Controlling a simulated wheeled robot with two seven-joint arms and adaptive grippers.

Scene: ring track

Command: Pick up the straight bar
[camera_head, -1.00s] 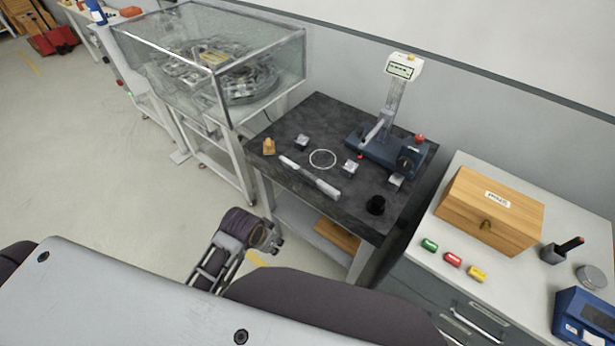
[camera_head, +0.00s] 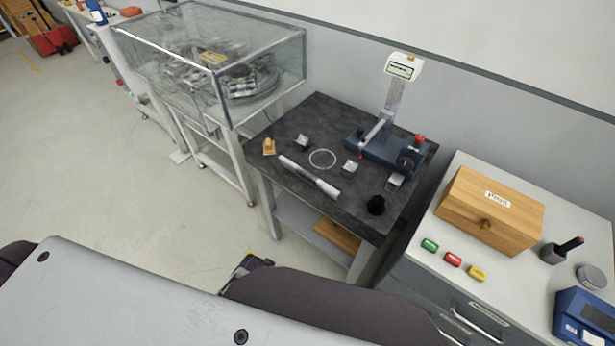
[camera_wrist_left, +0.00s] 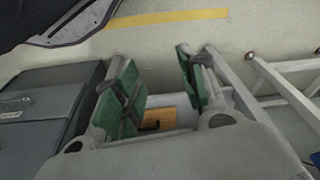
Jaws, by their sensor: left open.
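The straight bar (camera_head: 309,177), pale with a darker grey middle, lies flat and diagonally near the front edge of the black-topped table (camera_head: 290,115) in the head view. My left gripper (camera_wrist_left: 157,72) is open and empty in the left wrist view, its green-padded fingers apart. The bar does not show in that view. In the head view only a small dark part of that arm shows above my body, and its fingers are hidden. The gripper is clear of the bar. My right gripper is not in view.
A glass case (camera_head: 262,65) stands left, a drawer cabinet right. Floor is free front left.

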